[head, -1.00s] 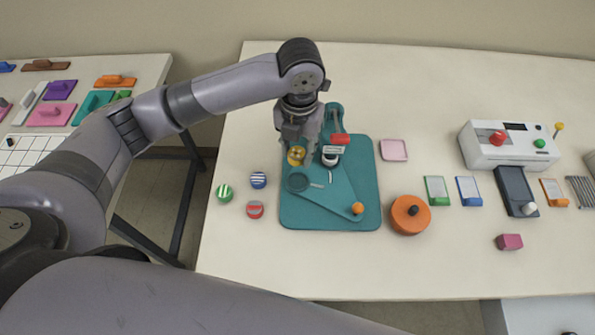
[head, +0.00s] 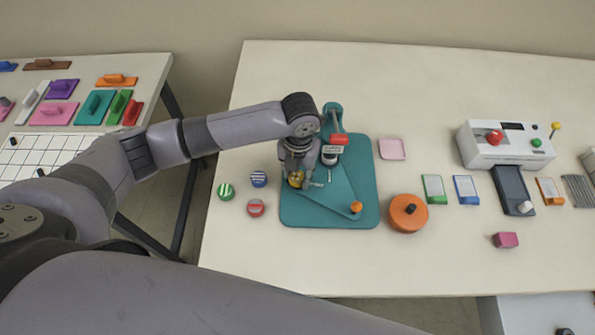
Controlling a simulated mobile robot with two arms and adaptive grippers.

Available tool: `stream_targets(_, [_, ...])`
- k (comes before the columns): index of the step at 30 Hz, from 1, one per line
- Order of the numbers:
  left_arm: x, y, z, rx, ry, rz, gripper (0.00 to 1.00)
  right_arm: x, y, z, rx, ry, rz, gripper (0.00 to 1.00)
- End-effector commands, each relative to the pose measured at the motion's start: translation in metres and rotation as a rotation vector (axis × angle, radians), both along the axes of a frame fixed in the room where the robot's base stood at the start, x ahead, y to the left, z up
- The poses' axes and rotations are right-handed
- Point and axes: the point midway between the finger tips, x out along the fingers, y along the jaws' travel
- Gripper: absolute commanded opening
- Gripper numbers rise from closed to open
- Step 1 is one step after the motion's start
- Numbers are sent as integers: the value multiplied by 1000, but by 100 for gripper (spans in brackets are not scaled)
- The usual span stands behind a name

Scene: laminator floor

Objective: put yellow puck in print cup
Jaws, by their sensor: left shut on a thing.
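The yellow puck (head: 294,182) is held between the fingers of my left gripper (head: 297,181), low over the left part of the teal press base (head: 362,155). The round dark teal cup on that base, seen in the earlier head view, is now hidden behind the gripper and puck. I cannot tell whether the puck is inside the cup or just above it. My right gripper is not in view.
The press head with a red handle (head: 339,139) stands close right of the gripper. An orange round pot (head: 408,213) stands to the right.

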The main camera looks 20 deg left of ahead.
Motion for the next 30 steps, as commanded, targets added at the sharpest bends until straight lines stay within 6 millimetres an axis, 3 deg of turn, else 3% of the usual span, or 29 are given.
stream_targets(2, [0,0,-2,0,0,0,8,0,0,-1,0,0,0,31])
stream_targets(3, [0,0,-3,0,0,0,34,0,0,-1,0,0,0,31])
stream_targets(12, [0,0,-2,0,1,0,54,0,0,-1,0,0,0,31])
stream_targets(23, [0,0,2,-1,-1,0,54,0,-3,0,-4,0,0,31])
stream_targets(30, [2,-2,41,-2,-6,-1,54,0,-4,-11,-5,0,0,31])
